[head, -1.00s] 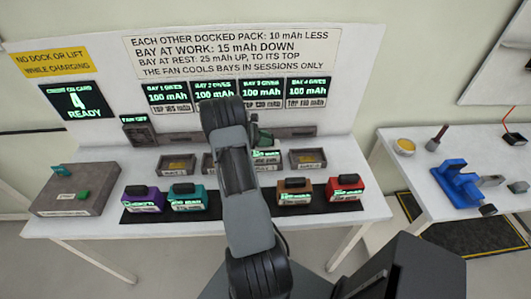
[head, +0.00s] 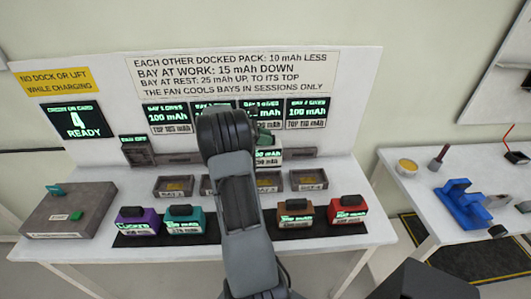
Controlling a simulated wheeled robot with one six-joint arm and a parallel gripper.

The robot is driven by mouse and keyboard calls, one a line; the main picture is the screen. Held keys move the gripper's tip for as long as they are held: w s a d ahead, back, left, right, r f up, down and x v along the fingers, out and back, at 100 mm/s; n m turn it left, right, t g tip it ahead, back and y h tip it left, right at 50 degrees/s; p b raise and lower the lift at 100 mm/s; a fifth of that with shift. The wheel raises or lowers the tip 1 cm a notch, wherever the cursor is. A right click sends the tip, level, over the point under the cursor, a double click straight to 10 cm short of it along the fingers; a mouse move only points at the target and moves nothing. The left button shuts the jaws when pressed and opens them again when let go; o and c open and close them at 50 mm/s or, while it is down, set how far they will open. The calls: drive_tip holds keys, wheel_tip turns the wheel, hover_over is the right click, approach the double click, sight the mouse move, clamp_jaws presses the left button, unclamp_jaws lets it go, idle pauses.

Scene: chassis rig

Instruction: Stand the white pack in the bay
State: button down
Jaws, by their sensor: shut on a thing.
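The white pack (head: 268,157) is in the head view, with a green-lit display and a pale label on its front. It shows just right of my arm, over or behind the third bay (head: 269,181); its exact height is unclear. My gripper (head: 264,137) is mostly hidden behind my arm and is shut on the pack's top. The first bay (head: 174,187) and the fourth bay (head: 308,181) are open trays and look empty. The second bay (head: 207,185) is mostly hidden by my arm.
On a dark mat stand a purple pack (head: 137,220), a teal pack (head: 185,220), a brown pack (head: 295,213) and a red pack (head: 347,210). The card display (head: 79,120) reads 4 ready.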

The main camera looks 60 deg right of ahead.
wheel_tip(320, 180, up, 6)
drive_tip(key=shift+f+b, duration=0.15)
drive_tip(key=shift+b, duration=0.15)
hover_over(264, 160)
drive_tip(key=w+d, duration=0.2)
drive_tip(key=d, duration=0.1)
drive_tip(key=f, duration=0.8)
drive_tip(key=shift+s+a+f+p, duration=0.25)
drive_tip(key=shift+f+p, duration=0.05)
drive_tip(key=shift+p, duration=0.05)
drive_tip(key=shift+f+b, duration=2.85)
drive_tip(key=shift+f, duration=1.1)
drive_tip(key=c, duration=0.8)
unclamp_jaws()
drive_tip(key=shift+a, duration=0.1)
drive_tip(key=b+v, duration=0.2)
drive_tip(key=v, duration=1.1)
drive_tip(key=shift+w+r, duration=0.2)
drive_tip(key=shift+w, duration=0.15)
drive_tip(key=shift+a, duration=0.1)
